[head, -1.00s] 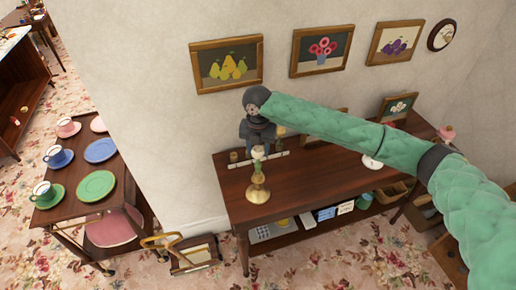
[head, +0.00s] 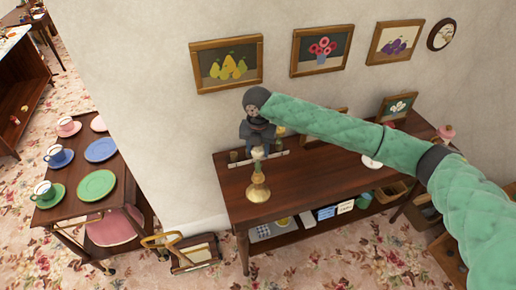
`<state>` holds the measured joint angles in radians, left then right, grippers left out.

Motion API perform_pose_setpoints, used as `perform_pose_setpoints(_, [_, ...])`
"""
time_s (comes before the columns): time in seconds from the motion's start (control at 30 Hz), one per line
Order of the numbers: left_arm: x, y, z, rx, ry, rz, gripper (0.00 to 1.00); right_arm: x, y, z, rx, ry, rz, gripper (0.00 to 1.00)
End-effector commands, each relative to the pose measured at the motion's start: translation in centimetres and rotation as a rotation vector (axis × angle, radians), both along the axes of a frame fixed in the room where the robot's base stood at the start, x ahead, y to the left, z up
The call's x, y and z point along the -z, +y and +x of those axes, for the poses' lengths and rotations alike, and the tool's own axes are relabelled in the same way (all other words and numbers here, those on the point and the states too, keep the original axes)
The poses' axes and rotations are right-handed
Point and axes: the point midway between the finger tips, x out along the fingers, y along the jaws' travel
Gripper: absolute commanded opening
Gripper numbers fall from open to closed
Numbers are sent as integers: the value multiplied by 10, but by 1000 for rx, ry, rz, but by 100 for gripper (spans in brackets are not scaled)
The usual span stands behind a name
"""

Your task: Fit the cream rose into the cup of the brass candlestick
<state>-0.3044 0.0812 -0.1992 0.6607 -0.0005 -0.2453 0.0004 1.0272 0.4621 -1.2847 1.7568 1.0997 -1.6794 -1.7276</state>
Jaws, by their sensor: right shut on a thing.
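The brass candlestick (head: 258,188) stands upright near the left end of the dark wooden side table. My right gripper (head: 258,148) is directly above it, pointing down and shut on the cream rose (head: 258,154). Only a small pale part of the rose shows below the fingers, at the top of the candlestick. The cup is too small and covered to tell whether the stem is inside it. My left gripper is out of view.
The side table (head: 310,183) stands against the wall, with its front middle clear. Small items stand along its back, and a white round thing (head: 372,162) lies to the right. A trolley (head: 62,208) with cups and plates is at the left.

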Motion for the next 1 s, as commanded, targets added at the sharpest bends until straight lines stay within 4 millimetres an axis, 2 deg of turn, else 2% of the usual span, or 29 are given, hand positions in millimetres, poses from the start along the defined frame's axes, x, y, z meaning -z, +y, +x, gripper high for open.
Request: perform_pose_setpoints(1.0, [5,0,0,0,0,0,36,21,0,0,0,0,0,26])
